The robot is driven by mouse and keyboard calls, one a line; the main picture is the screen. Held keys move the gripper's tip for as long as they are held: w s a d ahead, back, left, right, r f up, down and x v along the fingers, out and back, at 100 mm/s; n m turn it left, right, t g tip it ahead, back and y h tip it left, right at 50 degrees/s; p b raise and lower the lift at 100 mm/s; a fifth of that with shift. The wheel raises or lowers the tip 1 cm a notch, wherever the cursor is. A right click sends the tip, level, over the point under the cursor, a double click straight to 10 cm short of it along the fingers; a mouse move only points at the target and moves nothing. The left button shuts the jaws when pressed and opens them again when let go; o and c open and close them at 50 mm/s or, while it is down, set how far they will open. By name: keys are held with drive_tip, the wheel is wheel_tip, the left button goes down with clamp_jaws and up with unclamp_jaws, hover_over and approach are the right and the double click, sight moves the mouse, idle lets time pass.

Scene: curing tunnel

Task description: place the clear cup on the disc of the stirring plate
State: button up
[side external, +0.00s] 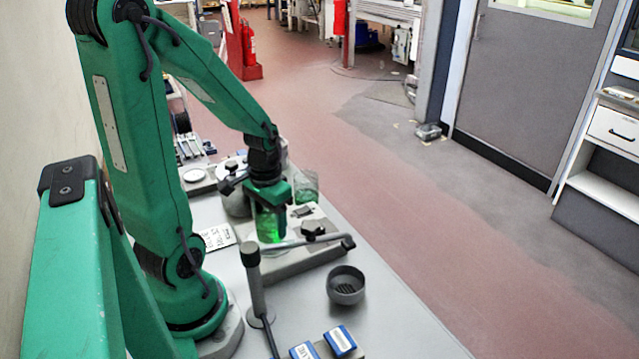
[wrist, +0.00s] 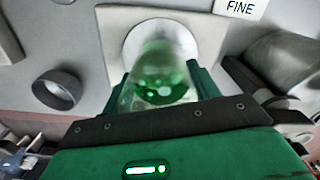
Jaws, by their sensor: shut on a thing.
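The clear cup (side external: 270,226) holds green liquid and hangs upright between the fingers of my gripper (side external: 268,205). In the wrist view the cup (wrist: 160,82) sits between two green fingers (wrist: 160,90), which are shut on it. Beyond the cup, the wrist view shows a pale disc (wrist: 133,45) on a beige square plate (wrist: 112,22); the cup overlaps the disc. I cannot tell whether the cup touches the disc.
A greenish clear vessel (side external: 306,186) stands behind the gripper. A rod stand (side external: 256,280) reaches across in front of the plate. A dark round bowl (side external: 346,286) and blue-labelled boxes (side external: 340,341) are nearer. A "FINE" card (wrist: 240,8) lies beside the plate.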

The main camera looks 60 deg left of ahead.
drive_tip(key=shift+f, duration=0.45)
drive_tip(key=shift+f, duration=0.1)
drive_tip(key=o, duration=1.1)
drive_tip(key=shift+r, duration=6.15)
